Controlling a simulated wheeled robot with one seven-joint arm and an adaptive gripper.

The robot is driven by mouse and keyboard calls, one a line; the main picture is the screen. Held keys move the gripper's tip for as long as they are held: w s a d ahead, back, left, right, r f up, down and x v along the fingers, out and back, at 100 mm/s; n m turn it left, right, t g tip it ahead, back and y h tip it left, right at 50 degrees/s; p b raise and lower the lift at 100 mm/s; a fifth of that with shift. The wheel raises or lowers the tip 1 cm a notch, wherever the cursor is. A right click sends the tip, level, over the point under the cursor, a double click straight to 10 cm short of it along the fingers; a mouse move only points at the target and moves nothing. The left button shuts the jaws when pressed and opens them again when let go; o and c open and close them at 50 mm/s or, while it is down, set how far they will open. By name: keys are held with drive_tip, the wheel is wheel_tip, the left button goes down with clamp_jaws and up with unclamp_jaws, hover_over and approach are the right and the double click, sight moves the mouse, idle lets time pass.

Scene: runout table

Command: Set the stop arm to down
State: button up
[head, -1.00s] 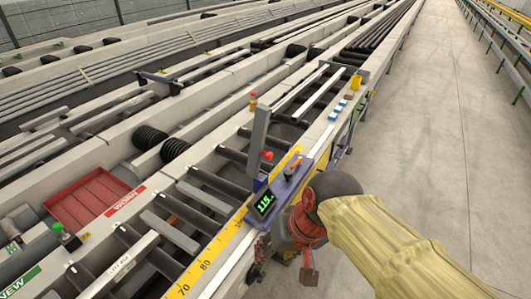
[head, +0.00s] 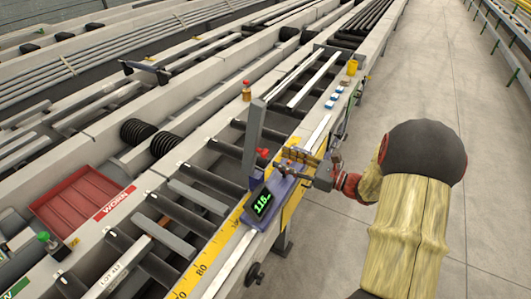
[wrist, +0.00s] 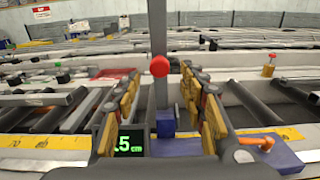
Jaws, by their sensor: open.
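The stop arm (head: 253,133) is a grey flat bar standing upright on a blue carriage (head: 279,191) at the table's near rail. Its red ball knob (head: 262,153) sticks out low on the bar, toward my side. My gripper (head: 283,160) is open and empty, just to the right of the knob in the head view. In the wrist view the knob (wrist: 160,66) and the bar (wrist: 157,25) appear between the two yellow-padded fingers (wrist: 160,80). I cannot tell how far the fingertips are from the knob.
A lit green display (head: 262,203) sits on the carriage. An orange lever (wrist: 256,142) is right of the fingers in the wrist view. A yellow scale (head: 205,262) runs along the rail. A red tray (head: 82,197) lies at left; the aisle floor (head: 420,90) is clear.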

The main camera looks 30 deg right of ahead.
sight(268, 153)
drive_tip(key=b+x, duration=0.2)
drive_tip(key=x, duration=0.5)
drive_tip(key=shift+w+a+r, duration=0.1)
drive_tip(key=shift+w+a, duration=0.05)
drive_tip(key=shift+a, duration=0.05)
clamp_jaws()
idle(0.4)
idle(0.4)
